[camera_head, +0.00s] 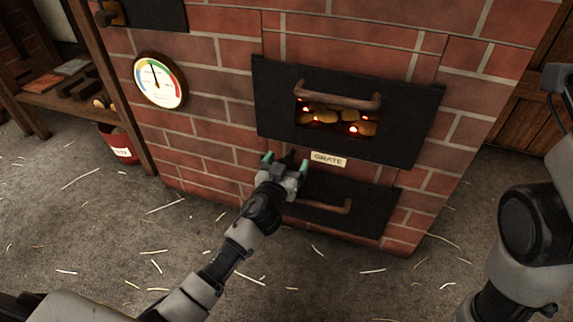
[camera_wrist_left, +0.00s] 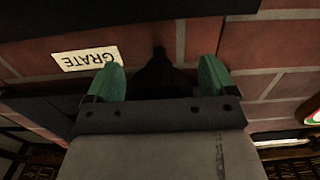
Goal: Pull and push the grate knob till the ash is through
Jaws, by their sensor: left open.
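The dark grate knob (camera_wrist_left: 160,66) sticks out of the brick stove front, next to the GRATE label (camera_head: 328,159). In the head view the knob (camera_head: 288,156) is small and partly covered by my left gripper (camera_head: 285,164). That gripper is open, with its green fingertips on either side of the knob. The left wrist view shows the knob between the two fingers (camera_wrist_left: 156,82), with gaps visible at its sides. Glowing coals (camera_head: 337,117) show through the window of the black fire door (camera_head: 278,100). I cannot see the ash below.
A lower black door (camera_head: 370,207) with a bar handle (camera_head: 325,205) lies just right of and below the gripper. The fire door's handle (camera_head: 338,95) juts out above. A gauge (camera_head: 160,80), red bucket (camera_head: 119,145) and shelf (camera_head: 75,103) are left. Straw-strewn floor is open.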

